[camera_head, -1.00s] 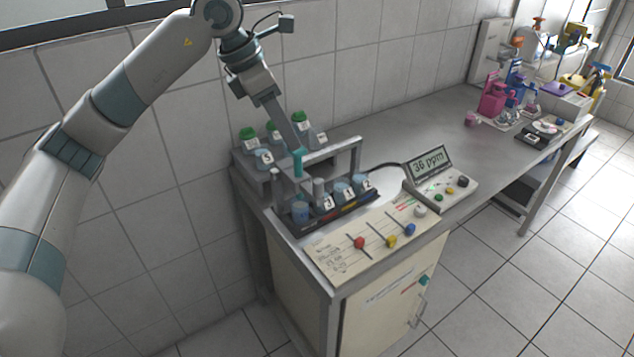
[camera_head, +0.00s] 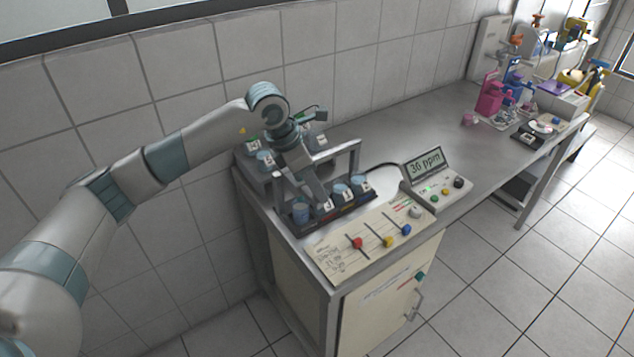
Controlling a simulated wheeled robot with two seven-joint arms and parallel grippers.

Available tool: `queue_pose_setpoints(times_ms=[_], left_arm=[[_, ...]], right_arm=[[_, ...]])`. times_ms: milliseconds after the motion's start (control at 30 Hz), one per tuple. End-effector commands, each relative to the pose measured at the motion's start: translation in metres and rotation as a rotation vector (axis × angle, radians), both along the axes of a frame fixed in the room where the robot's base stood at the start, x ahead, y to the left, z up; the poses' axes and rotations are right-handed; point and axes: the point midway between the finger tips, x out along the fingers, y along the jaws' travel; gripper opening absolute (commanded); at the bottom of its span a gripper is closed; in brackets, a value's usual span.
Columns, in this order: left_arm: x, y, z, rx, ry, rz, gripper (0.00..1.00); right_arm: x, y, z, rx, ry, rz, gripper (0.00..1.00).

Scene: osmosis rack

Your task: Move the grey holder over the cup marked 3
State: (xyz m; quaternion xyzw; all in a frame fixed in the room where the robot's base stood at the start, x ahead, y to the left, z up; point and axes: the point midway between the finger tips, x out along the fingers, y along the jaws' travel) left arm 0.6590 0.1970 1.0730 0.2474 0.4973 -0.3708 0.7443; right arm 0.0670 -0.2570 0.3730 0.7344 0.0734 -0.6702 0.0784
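My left gripper (camera_head: 318,193) reaches down over the front row of cups from the upper left. Its fingers are small and overlap the rack, so I cannot tell whether they are open or shut. The front tray (camera_head: 335,217) holds a blue-topped cup (camera_head: 301,212) at its left end and labelled cups (camera_head: 342,191) and (camera_head: 361,184) to the right. A numbered cup (camera_head: 323,207) stands just below my gripper; its mark is too small to read surely. The grey holder cannot be made out clearly; my gripper and wrist cover that area. My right gripper is not in view.
A grey frame (camera_head: 357,160) stands over the rack. Labelled bottles stand behind, partly covered by my wrist. A slider panel (camera_head: 340,254) and a display reading 36 ppm (camera_head: 424,165) are in front and right. The bench middle (camera_head: 440,125) is clear.

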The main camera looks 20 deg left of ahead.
Motion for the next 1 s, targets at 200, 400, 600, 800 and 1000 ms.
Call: queue_pose_setpoints(times_ms=[200, 400, 600, 800, 1000], left_arm=[[0.003, -0.004, -0.013, 0.000, 0.000, 0.000, 0.38], [0.003, -0.004, -0.015, 0.001, -0.001, 0.000, 0.38], [0.003, -0.004, -0.015, 0.001, -0.001, 0.000, 0.19], [0.004, -0.004, -0.014, 0.001, -0.001, 0.000, 0.00], [0.011, -0.010, -0.017, -0.001, -0.002, 0.000, 0.00]], right_arm=[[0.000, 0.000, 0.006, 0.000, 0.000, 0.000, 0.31], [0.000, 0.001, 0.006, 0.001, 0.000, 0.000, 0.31], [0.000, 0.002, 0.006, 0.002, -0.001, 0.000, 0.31], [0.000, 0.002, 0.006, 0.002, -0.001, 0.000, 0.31], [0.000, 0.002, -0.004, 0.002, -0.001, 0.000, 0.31]])
